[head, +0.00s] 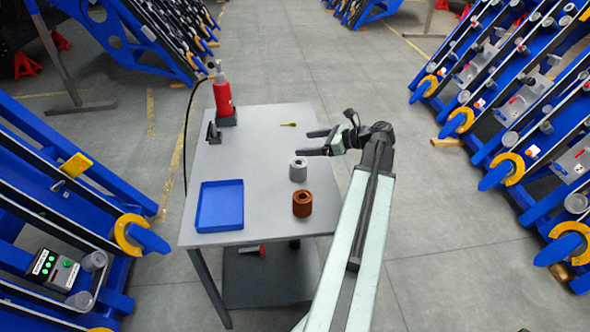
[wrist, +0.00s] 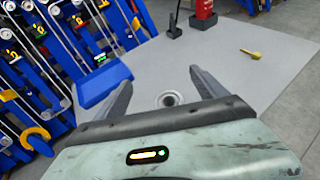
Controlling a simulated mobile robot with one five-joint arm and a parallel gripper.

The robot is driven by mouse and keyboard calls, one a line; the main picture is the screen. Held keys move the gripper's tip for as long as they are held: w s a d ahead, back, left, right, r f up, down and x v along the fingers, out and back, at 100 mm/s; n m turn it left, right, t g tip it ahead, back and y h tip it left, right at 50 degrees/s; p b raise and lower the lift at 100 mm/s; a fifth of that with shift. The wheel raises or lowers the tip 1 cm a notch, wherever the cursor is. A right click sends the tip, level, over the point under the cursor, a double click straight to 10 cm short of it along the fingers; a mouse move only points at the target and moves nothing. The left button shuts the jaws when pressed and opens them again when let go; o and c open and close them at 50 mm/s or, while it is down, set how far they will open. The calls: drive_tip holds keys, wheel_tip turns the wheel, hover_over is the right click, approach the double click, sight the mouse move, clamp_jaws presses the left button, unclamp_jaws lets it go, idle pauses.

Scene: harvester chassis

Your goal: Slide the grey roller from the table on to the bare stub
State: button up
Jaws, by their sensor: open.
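The grey roller (head: 298,169) stands upright on the grey table (head: 255,150), near its right side, with its bore facing up. My gripper (head: 310,143) reaches in from the right, open and empty, above the table and a little beyond the roller in the head view. In the wrist view the roller (wrist: 169,100) shows between the spread fingers, partly hidden by the gripper body. It is apart from both fingers. Blue chassis with rollers stand on the right (head: 487,85) and left (head: 60,200). I cannot tell which stub is bare.
A rusty brown roller (head: 302,204) stands just in front of the grey one. A blue tray (head: 220,228), a red bottle (head: 222,95), a dark stand (head: 213,133) and a small yellow tool (head: 288,125) are also on the table. Open floor (head: 440,200) lies right of the table.

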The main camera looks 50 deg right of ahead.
sight(303, 163)
drive_tip(key=f+b, duration=0.2)
drive_tip(key=f, duration=0.1)
drive_tip(key=f+b, duration=0.2)
drive_tip(key=b, duration=0.1)
drive_tip(key=f+b, duration=0.2)
drive_tip(key=f, duration=0.1)
drive_tip(key=shift+s+d+f+b, duration=0.25)
drive_tip(key=shift+s+f+b, duration=0.1)
drive_tip(key=shift+b, duration=0.05)
drive_tip(key=shift+b+x, duration=0.4)
drive_tip(key=shift+x, duration=0.95)
drive_tip(key=b+x, duration=0.2)
drive_tip(key=x, duration=0.3)
drive_tip(key=shift+r, duration=0.1)
clamp_jaws()
